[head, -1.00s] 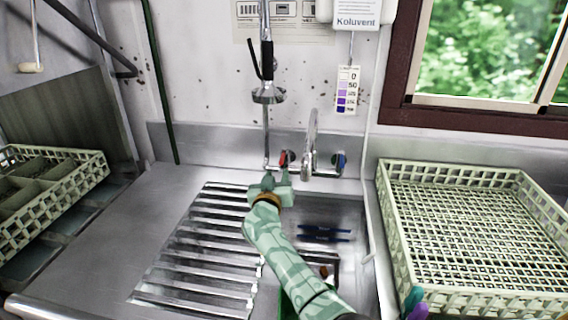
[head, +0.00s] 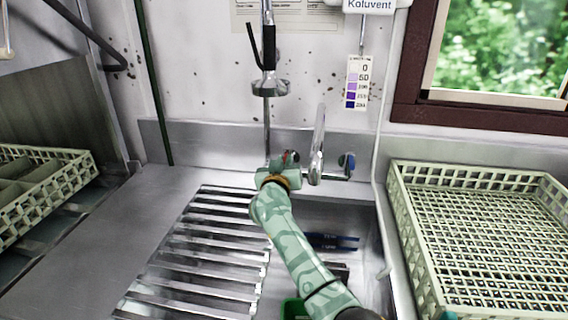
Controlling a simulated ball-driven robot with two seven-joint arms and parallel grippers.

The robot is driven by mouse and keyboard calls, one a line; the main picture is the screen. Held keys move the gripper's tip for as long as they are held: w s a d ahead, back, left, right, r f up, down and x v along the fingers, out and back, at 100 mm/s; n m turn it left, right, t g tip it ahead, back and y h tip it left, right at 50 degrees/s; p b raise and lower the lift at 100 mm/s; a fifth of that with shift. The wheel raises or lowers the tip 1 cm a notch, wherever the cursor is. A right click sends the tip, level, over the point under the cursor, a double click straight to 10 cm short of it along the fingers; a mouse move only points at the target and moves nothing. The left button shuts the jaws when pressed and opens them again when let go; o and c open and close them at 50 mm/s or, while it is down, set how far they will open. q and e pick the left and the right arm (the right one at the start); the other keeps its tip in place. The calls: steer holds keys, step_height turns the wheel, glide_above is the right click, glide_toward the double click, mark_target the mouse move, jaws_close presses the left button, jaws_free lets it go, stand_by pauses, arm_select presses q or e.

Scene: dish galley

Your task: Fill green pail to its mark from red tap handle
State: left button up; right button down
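The red tap handle (head: 291,155) is on the left of the mixer tap at the back of the sink. The green pail (head: 291,309) shows only as a sliver at the bottom edge, in the sink, mostly hidden by my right arm. Its mark and water level are not visible. The tap spout (head: 318,143) stands just right of the gripper. My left gripper is not in view.
A spray head (head: 270,88) hangs above. Blue utensils (head: 332,241) lie in the sink. A ribbed drainboard (head: 205,255) is left. Dish racks stand right (head: 404,240) and left (head: 62,196).

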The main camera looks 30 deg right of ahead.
steer(key=shift+w+a+r+m+g+h+p, duration=0.1)
steer(key=shift+a+r+m+g+h+p, duration=0.1)
steer(key=shift+m+g+h+p, duration=0.35)
steer(key=shift+w+a+f+m+g+h, duration=0.3)
steer(key=shift+w+a+m+g+h, duration=0.1)
steer(key=shift+m+g+h, duration=0.25)
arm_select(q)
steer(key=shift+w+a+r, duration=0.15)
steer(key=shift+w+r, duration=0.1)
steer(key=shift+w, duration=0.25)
arm_select(e)
steer(key=shift+w+m+g+h, duration=0.1)
steer(key=shift+m+g+h, duration=0.3)
steer(key=shift+g+h, duration=0.2)
steer(key=c, duration=1.4)
jaws_free()
steer(key=shift+a, duration=0.1)
steer(key=shift+c, duration=0.2)
